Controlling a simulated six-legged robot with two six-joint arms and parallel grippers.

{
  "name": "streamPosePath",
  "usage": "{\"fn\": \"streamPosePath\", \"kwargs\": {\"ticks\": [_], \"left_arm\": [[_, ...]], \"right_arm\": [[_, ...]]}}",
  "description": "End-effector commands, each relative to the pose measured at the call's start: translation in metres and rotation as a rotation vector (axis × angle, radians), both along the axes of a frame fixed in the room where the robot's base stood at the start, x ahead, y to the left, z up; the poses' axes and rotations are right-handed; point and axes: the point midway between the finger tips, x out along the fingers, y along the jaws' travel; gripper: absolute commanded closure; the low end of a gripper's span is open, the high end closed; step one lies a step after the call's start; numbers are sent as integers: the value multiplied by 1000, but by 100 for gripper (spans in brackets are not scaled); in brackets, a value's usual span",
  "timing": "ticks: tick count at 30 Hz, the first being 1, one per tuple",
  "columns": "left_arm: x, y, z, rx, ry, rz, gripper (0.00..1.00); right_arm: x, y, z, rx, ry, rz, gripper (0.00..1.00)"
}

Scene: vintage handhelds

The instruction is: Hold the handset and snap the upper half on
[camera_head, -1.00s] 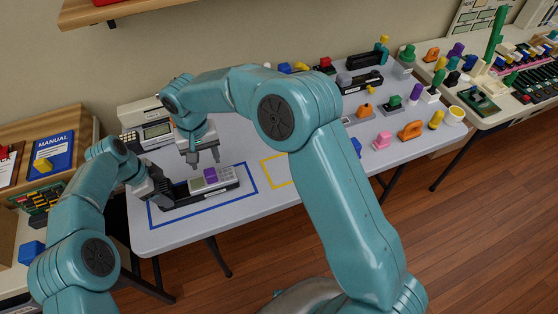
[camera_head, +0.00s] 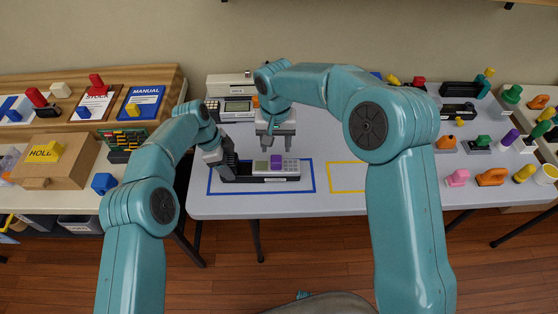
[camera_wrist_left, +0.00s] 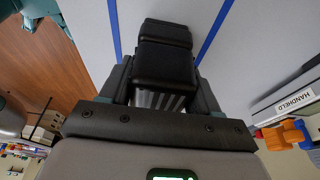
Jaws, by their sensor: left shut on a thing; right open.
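The grey handset (camera_head: 292,164), with a purple block (camera_head: 276,161) on top, lies in a long black holder (camera_head: 270,179) inside the blue outline on the table. I cannot tell how its halves are joined. My left gripper (camera_head: 229,172) is at the holder's left end. In the left wrist view it is shut on a black block-like part (camera_wrist_left: 165,65), apparently that end of the holder. My right gripper (camera_head: 277,145) is open and empty, fingers down, just above the handset and purple block.
A grey device with a screen and keypad (camera_head: 238,106) stands behind the handset. An empty yellow outline (camera_head: 348,177) is to the right, partly behind my right arm. Several coloured parts, including an orange one (camera_head: 491,177), stand at the table's right. A wooden HOLD box (camera_head: 50,170) is at left.

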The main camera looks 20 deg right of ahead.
Motion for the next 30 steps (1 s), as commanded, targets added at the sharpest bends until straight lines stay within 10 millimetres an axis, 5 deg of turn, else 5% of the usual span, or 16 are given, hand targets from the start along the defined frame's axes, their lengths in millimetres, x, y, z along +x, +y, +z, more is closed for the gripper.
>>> {"fn": "streamPosePath", "kwargs": {"ticks": [14,15,17,30], "left_arm": [[-1,1,-4,3,5,-1,100],[-1,1,-4,3,5,-1,29],[-1,1,-3,3,5,-1,9],[1,3,10,0,-1,0,9]], "right_arm": [[0,0,0,0,0,0,47],[0,0,0,0,0,0,47],[0,0,0,0,0,0,47],[0,0,0,0,0,0,47]]}}
